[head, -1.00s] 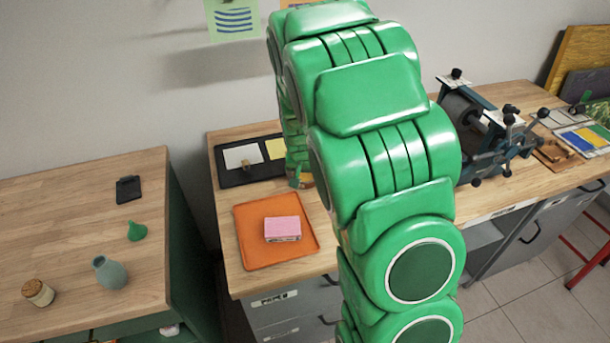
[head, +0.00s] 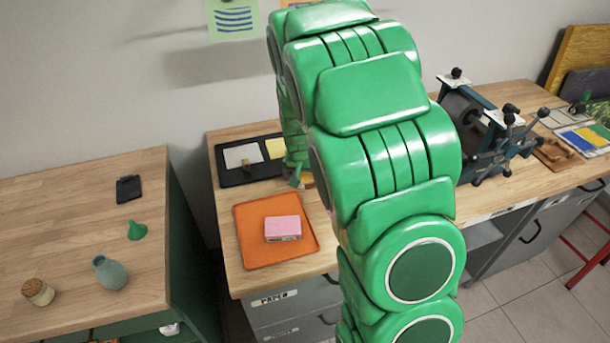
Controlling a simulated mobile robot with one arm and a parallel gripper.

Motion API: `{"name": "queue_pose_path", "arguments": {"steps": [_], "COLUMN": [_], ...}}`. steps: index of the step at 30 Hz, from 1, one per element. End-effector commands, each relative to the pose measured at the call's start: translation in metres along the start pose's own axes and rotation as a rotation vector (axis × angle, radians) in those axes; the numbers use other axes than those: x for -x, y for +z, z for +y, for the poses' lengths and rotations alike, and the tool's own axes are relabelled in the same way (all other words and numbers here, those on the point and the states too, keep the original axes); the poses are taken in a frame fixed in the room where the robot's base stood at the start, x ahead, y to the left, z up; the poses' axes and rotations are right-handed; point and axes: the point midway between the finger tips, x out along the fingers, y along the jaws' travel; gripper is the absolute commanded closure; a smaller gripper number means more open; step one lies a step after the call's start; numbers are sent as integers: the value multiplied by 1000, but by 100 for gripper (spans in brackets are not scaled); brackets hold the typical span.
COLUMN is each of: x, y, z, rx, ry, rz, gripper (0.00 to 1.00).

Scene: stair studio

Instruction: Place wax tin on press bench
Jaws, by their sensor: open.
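The press bench (head: 340,262) is the wooden-topped bench along the wall, with grey drawers below. I cannot pick out a wax tin for sure; my arm covers part of the bench top. My gripper (head: 297,180) is low over the bench behind my green arm, just right of the black tray. Only a small part of its fingers shows; it is open. What lies between or beyond the fingers is hidden.
An orange tray (head: 247,254) holds a pink block (head: 283,228). A black tray (head: 232,177) lies behind it. The press (head: 490,125) stands at right. The left cabinet (head: 70,225) holds a corked jar (head: 38,292), a vase (head: 109,272) and a green funnel (head: 137,230).

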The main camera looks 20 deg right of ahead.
Motion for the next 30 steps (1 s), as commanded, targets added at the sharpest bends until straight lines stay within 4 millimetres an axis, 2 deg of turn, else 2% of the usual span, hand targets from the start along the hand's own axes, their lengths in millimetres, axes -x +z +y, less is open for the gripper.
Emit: {"name": "queue_pose_path", "arguments": {"steps": [8, 27, 30], "x": [25, 106, 114], "y": [-1, -2, -1], "z": [0, 0, 0], "rx": [0, 0, 0], "ry": [-1, -1, -1], "rz": [5, 5, 4], "gripper": [0, 0, 0]}}
